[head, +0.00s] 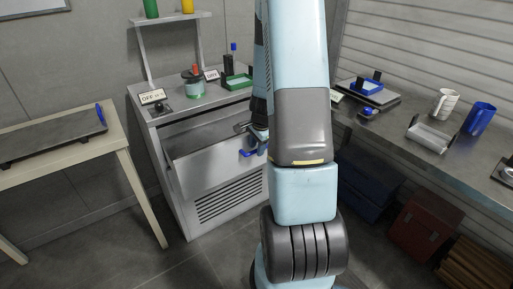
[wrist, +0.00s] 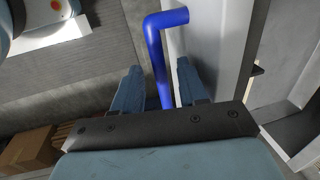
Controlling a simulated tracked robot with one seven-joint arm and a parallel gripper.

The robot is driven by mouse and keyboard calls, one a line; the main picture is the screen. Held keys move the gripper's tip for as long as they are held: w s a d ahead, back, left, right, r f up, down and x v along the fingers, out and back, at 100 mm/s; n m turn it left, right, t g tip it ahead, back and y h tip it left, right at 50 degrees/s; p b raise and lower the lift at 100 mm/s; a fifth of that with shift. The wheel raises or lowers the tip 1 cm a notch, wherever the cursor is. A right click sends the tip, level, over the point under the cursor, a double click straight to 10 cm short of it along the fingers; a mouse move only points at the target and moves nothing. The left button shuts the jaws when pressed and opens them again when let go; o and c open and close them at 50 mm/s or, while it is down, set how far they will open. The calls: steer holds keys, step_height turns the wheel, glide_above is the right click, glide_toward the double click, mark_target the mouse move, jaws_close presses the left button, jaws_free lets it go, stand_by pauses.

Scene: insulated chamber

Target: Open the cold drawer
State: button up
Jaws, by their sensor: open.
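The cold drawer (head: 222,172) is in the white cabinet, left of my arm in the head view. Its front stands out from the cabinet, with a gap showing above and behind it, so it looks partly open. Its blue bar handle (head: 247,154) is partly hidden by my arm. In the wrist view the handle (wrist: 159,50) runs between the two fingers of my gripper (wrist: 158,75). The fingers are open, one on each side of the bar, and I cannot tell whether either touches it. In the head view my gripper is mostly hidden behind my arm.
The cabinet top holds a jar (head: 193,86), a green tray (head: 237,82) and small signs. A bench (head: 60,140) stands left, and a counter with mugs (head: 479,118) stands right. Boxes (head: 422,225) lie under the counter. The floor before the cabinet is clear.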

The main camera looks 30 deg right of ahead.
step_height(320, 180, up, 13)
steer(key=s, duration=0.2)
steer(key=shift+s, duration=0.3)
stand_by(0.5)
steer(key=shift+r, duration=0.1)
steer(key=s+a+r+n+t, duration=0.1)
steer(key=s+a+r+n, duration=0.25)
steer(key=a+r, duration=0.3)
steer(key=s+a+r+n+t, duration=0.1)
steer(key=s+a+r+n, duration=0.2)
steer(key=a+r+n, duration=0.4)
steer(key=s+a+r+n, duration=0.3)
steer(key=s, duration=0.3)
steer(key=s+a+r+n+t, duration=0.1)
steer(key=s+a+r+n, duration=0.2)
steer(key=s, duration=0.4)
steer(key=shift+a+r+n, duration=0.35)
steer(key=shift+r+n, duration=0.2)
steer(key=shift+r, duration=0.2)
